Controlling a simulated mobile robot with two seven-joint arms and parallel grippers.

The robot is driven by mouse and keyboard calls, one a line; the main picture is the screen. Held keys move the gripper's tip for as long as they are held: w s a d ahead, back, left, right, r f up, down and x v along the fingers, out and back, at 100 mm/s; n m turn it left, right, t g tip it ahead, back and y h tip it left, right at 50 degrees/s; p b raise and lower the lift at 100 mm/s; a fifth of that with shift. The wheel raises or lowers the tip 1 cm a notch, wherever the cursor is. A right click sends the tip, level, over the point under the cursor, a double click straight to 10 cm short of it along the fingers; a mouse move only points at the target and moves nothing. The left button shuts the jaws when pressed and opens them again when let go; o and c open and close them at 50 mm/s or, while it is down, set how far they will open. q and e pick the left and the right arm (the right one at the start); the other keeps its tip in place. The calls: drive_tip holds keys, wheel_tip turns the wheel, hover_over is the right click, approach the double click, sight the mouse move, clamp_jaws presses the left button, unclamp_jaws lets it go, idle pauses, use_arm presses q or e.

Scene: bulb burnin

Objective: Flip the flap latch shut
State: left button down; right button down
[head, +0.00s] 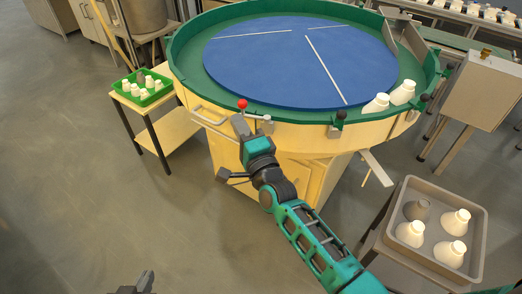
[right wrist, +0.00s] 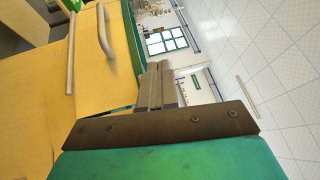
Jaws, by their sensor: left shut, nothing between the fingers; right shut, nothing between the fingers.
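A lever with a red ball (head: 242,104) stands at the near rim of the round green-walled table (head: 190,92). A short grey bar (head: 262,118) lies beside it at the rim; I cannot tell for certain whether these form the flap latch, or its exact position. My right gripper (head: 240,122) is shut and empty, just below the red ball; its tips hide part of the rim, and contact is unclear. In the right wrist view its shut fingers (right wrist: 157,85) point past the yellow cabinet side. My left gripper (head: 146,281) is shut and empty, low over the floor.
A metal handle (head: 208,115) is left of my right gripper. A grey tray (head: 480,225) with several bulbs is at lower right, a green crate (head: 128,97) at left. The floor at left is clear.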

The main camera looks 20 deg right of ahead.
use_arm(q)
drive_tip(key=shift+s+a, duration=0.1)
drive_tip(key=shift+a, duration=0.05)
use_arm(e)
drive_tip(key=v, duration=0.9)
drive_tip(key=shift+s, duration=0.4)
use_arm(q)
drive_tip(key=shift+f, duration=0.1)
use_arm(e)
drive_tip(key=shift+f, duration=0.1)
